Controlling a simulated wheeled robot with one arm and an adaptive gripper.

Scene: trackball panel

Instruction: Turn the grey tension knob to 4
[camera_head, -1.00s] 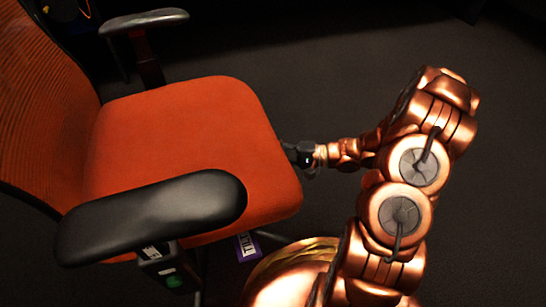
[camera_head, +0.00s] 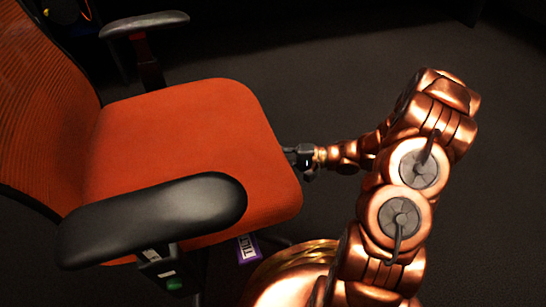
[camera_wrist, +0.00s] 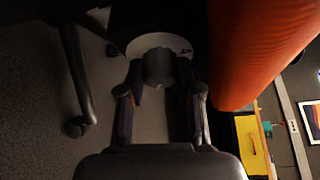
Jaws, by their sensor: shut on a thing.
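The grey tension knob (camera_wrist: 158,66) shows in the wrist view as a dark round cylinder in front of a pale dial plate (camera_wrist: 135,45). A small dark mark is on the plate at the right; I cannot read any number. My gripper (camera_wrist: 160,76) has one finger on each side of the knob and is shut on it. In the head view my gripper (camera_head: 302,158) is at the front edge of the orange seat (camera_head: 190,150); the knob is hidden there.
The chair's black armrest (camera_head: 150,218) is at the near left. Below it are a box with a green button (camera_head: 174,284) and a purple tag (camera_head: 247,248). A chair leg with a caster (camera_wrist: 77,126) shows in the wrist view. The dark floor (camera_head: 330,80) beyond is clear.

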